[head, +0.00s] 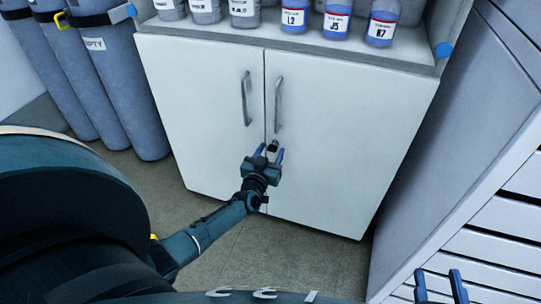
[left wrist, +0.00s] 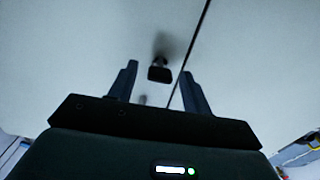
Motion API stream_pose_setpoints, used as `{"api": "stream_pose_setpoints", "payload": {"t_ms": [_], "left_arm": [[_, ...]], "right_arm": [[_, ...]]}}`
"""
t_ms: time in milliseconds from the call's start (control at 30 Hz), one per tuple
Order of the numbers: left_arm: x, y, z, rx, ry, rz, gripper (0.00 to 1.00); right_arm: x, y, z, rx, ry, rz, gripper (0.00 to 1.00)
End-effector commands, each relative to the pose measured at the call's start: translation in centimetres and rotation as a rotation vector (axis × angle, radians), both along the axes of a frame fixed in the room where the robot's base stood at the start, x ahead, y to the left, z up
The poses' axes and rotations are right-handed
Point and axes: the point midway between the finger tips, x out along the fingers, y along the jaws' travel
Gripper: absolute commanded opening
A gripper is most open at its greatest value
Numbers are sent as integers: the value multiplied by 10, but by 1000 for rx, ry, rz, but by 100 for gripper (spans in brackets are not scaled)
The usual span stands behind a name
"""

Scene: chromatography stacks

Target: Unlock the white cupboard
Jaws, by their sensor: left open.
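The white cupboard (head: 205,75) stands ahead with both doors closed and a narrow seam between them. A small dark lock knob (head: 273,146) sticks out of the right door, close to the seam and below the handles. My left gripper (head: 269,154) is open in front of it, fingers pointing at the door. In the left wrist view the knob (left wrist: 160,73) lies between the two spread fingertips (left wrist: 158,82), nearer the left finger, with no visible contact. My right gripper (head: 439,286) shows only as two blue fingertips, apart and empty, at the bottom right.
Two metal bar handles, left (head: 246,98) and right (head: 278,104), stand out above the knob. Labelled bottles (head: 337,22) line the cupboard's top shelf. Grey gas cylinders (head: 120,85) stand to the left. A drawer unit (head: 490,240) is at the right. The floor (head: 300,255) in front is clear.

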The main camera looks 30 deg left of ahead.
Motion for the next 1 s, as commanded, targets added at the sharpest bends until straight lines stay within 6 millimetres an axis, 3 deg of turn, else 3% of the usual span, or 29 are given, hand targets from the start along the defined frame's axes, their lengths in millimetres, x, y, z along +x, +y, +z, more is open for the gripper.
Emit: {"api": "stream_pose_setpoints", "payload": {"t_ms": [300, 833, 1000], "left_arm": [[3, 1, 0, 0, 1, 0, 49], [2, 1, 0, 0, 0, 0, 6], [2, 1, 0, -6, -1, 0, 4]], "right_arm": [[0, 1, 0, 0, -9, 4, 36], [0, 1, 0, 0, -7, 3, 36], [0, 1, 0, 0, -8, 2, 36]]}}
